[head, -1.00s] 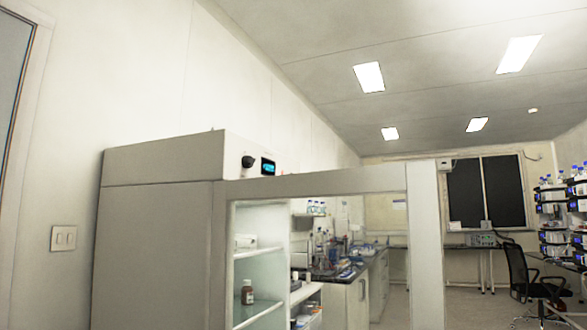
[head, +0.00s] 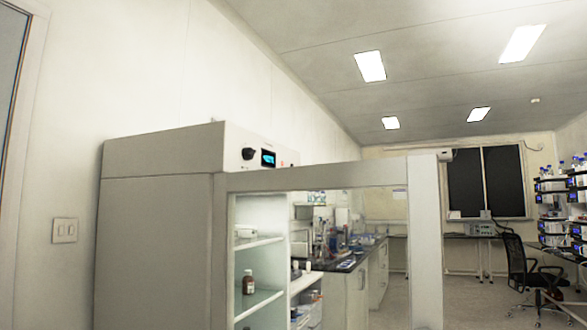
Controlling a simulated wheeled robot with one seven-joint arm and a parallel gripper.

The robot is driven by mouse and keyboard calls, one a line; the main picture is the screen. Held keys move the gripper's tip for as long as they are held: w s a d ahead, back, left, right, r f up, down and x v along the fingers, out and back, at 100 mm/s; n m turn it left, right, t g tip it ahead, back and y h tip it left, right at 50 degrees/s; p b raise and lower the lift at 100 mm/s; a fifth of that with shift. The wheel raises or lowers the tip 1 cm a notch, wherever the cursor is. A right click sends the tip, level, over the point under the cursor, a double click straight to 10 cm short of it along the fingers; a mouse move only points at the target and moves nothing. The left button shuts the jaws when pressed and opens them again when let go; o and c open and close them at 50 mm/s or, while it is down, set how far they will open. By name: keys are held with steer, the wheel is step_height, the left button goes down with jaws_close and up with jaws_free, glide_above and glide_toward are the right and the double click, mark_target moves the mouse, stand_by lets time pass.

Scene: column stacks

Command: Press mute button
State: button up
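A tall pale cabinet (head: 160,245) stands against the left wall. Its top front panel carries a round black knob (head: 248,154) and a small lit blue display (head: 268,158). A small reddish spot (head: 284,164) shows to the right of the display, too small to tell whether it is a button. No label reading mute can be made out. The cabinet's framed glass door (head: 320,180) stands open toward me. My gripper is not in view.
Cabinet shelves (head: 262,243) hold a brown bottle (head: 248,283). A lab bench (head: 345,265) with glassware lies behind the door. An office chair (head: 525,275) and shelving with bottles (head: 555,205) stand at right. Floor (head: 470,300) right of the door looks clear.

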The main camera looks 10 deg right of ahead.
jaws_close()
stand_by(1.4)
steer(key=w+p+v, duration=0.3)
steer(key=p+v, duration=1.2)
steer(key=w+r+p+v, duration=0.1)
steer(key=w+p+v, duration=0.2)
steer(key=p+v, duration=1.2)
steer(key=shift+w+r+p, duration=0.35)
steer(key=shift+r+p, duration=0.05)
steer(key=shift+p, duration=0.1)
